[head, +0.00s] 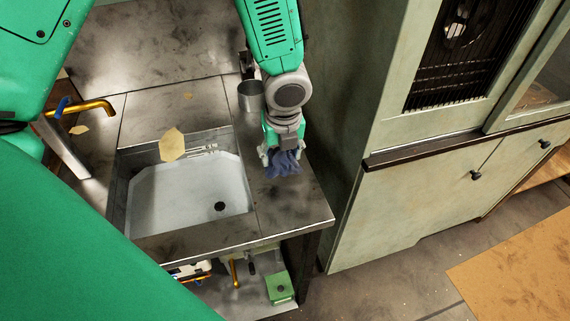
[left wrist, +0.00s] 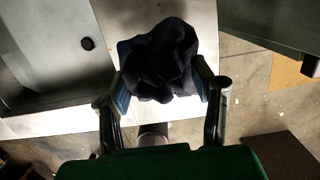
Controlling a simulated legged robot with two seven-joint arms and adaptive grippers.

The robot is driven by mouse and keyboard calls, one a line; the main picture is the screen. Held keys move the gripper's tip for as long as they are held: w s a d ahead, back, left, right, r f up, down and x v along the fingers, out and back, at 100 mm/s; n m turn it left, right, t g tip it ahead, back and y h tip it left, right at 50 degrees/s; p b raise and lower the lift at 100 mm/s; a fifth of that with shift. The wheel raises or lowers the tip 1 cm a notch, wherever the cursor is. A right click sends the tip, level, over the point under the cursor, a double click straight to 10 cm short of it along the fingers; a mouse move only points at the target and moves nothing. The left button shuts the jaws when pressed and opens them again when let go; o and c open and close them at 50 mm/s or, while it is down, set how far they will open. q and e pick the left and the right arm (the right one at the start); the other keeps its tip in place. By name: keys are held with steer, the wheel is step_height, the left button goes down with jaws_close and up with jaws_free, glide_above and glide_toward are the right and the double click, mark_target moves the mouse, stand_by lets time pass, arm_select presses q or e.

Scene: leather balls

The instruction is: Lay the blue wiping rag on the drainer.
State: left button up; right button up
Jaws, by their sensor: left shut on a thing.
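The dark blue wiping rag (head: 284,164) is bunched up in my left gripper (head: 283,152), over the drainer (head: 292,207), the flat metal top right of the sink. In the left wrist view the crumpled rag (left wrist: 160,55) sits between the two fingers of the left gripper (left wrist: 162,75), which is shut on it. The pale drainer surface (left wrist: 204,18) shows behind the rag. I cannot tell whether the rag touches the drainer. My right gripper is not in view.
A metal cup (head: 250,97) stands behind my gripper. A pale green cabinet (head: 420,190) stands to the right. The drainer's front part is clear.

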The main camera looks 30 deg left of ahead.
mark_target(283, 180)
arm_select(q)
step_height(283, 180, down, 3)
steer(key=shift+w+d+r, duration=0.15)
steer(key=shift+d+f, duration=0.15)
steer(key=shift+f, duration=1.35)
steer(key=shift+c, duration=0.2)
steer(key=o, duration=1.2)
steer(key=shift+f, duration=0.1)
steer(key=shift+c, duration=0.2)
steer(key=r, duration=0.4)
steer(key=s+r, duration=0.1)
steer(key=r, duration=0.3)
steer(key=d+r+p, duration=0.1)
steer(key=r, duration=0.3)
steer(key=shift+s, duration=0.15)
